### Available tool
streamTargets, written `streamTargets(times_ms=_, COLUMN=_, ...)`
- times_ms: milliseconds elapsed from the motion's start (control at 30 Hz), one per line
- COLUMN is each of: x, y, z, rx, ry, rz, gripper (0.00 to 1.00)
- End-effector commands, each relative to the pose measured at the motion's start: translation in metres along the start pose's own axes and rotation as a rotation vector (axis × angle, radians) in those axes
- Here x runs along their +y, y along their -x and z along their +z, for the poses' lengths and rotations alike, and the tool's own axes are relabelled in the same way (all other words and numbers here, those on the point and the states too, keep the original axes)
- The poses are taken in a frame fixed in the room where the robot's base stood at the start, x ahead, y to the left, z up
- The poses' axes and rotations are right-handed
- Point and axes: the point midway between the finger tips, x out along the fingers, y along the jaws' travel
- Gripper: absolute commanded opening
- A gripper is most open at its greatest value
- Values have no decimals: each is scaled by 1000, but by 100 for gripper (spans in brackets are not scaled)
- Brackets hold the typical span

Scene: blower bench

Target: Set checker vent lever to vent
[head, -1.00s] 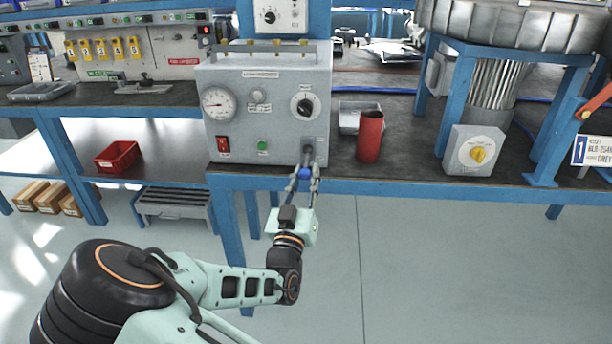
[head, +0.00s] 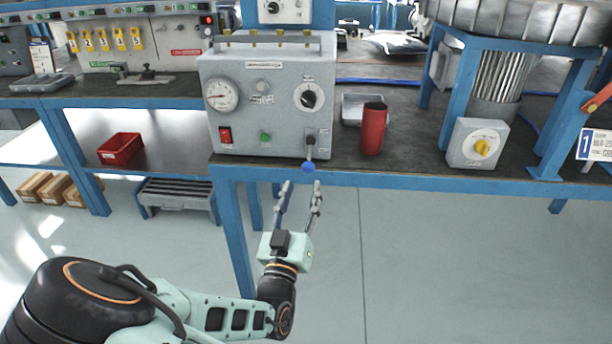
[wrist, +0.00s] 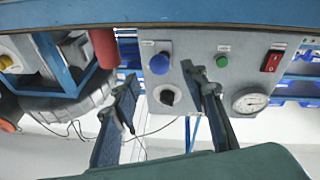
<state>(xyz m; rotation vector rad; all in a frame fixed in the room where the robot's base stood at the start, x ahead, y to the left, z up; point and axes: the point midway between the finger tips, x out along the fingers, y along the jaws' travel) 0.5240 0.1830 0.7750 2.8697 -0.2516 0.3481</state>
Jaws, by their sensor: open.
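The grey checker box (head: 250,117) stands at the bench edge. Its vent lever (head: 310,150) is at the lower right of the front panel, with a blue knob (head: 308,167) hanging low and toward me. Labels by the lever are too small to read. My gripper (head: 302,186) is open and empty, just below and in front of the knob, apart from it. In the wrist view, which is upside down, the blue knob (wrist: 159,63) shows between the open fingers and hides the lever's shaft.
A red cylinder (head: 372,130) and a metal tray (head: 352,106) stand right of the box. The box also carries a gauge (head: 221,95), a red switch (head: 225,135), a green button (head: 265,137) and a black selector (head: 309,97). Clear floor lies before the bench.

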Motion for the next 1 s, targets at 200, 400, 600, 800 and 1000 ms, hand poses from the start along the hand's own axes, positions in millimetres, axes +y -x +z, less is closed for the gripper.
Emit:
streamTargets(times_ms=200, x=-1, y=34, z=0, rx=-1, ry=0, rz=-2, gripper=40)
streamTargets(times_ms=400, x=0, y=44, z=0, rx=-1, ry=0, rz=0, gripper=40)
streamTargets(times_ms=600, x=0, y=44, z=0, rx=-1, ry=0, rz=0, gripper=40)
streamTargets(times_ms=800, x=0, y=43, z=0, rx=-2, ry=-1, rz=0, gripper=40)
streamTargets(times_ms=1000, x=7, y=26, z=14, rx=-110, ry=-46, rz=25, gripper=40)
